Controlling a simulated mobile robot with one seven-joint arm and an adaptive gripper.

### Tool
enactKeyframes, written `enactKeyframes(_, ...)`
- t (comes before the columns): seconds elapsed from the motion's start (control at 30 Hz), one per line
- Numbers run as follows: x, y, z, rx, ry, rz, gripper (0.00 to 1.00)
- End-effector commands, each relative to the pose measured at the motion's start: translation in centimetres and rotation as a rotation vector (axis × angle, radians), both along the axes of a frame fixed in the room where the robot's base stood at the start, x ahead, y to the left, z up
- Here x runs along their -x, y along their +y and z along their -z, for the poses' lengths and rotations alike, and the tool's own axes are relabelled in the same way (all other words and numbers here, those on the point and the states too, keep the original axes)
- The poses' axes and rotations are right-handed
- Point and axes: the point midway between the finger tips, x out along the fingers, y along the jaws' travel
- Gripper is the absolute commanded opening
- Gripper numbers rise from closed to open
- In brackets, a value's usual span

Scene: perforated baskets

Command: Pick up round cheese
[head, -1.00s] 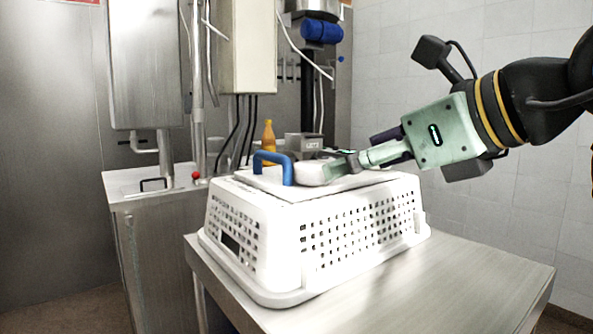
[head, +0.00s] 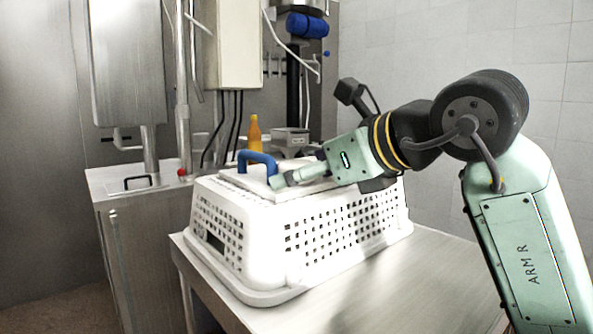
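My gripper (head: 282,180) reaches in from the right over the upturned white perforated basket (head: 340,225). Its pale green fingers lie low over the white board (head: 228,178) on top of the basket, just right of and in front of a blue handle (head: 258,159). I see the fingers from the side, so their gap is hidden. I cannot make out a round cheese clearly; a pale one could blend with the white board or be hidden by the fingers. I cannot tell whether the fingers touch the board.
The basket stands on a steel table (head: 400,275) with bare room at its front right. An orange bottle (head: 254,134) and a grey box (head: 290,139) stand behind it. A steel cabinet (head: 140,240) is at the left.

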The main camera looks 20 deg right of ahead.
Motion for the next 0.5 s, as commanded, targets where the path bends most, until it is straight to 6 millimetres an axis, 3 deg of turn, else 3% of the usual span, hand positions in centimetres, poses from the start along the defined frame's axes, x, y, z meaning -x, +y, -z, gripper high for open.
enactKeyframes(0.5, -0.03, 0.09, 0.38, 0.003, 0.010, -0.002, 0.35)
